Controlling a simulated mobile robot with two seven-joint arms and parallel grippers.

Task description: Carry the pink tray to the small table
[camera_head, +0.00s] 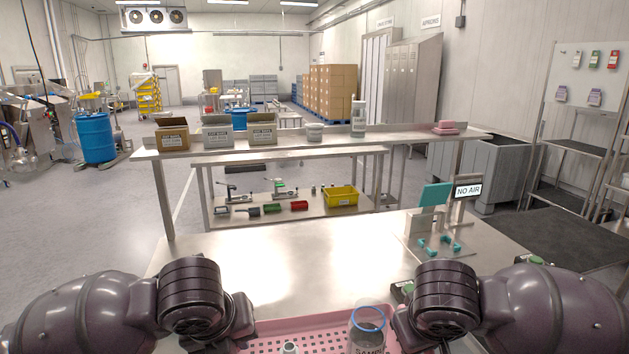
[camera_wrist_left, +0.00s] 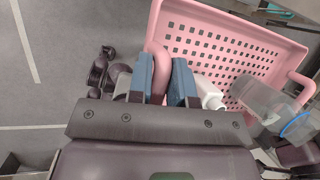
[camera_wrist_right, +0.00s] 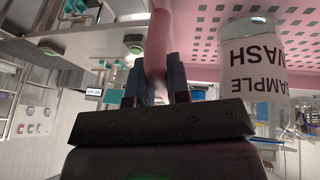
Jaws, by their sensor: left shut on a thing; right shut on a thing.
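The pink perforated tray (camera_head: 290,325) is at the bottom of the head view, low in front of me by the near edge of a steel table (camera_head: 290,265). My left gripper (camera_wrist_left: 166,78) is shut on the tray's pink handle at one end. My right gripper (camera_wrist_right: 158,85) is shut on the handle at the other end. I cannot tell which table is the small one.
The steel table's middle is bare. At its right are a teal fixture (camera_head: 432,200), teal pieces (camera_head: 438,247) and a NO AIR sign (camera_head: 468,190). A raised shelf with boxes (camera_head: 218,132) stands behind. A blue barrel (camera_head: 95,138) stands on open floor at left.

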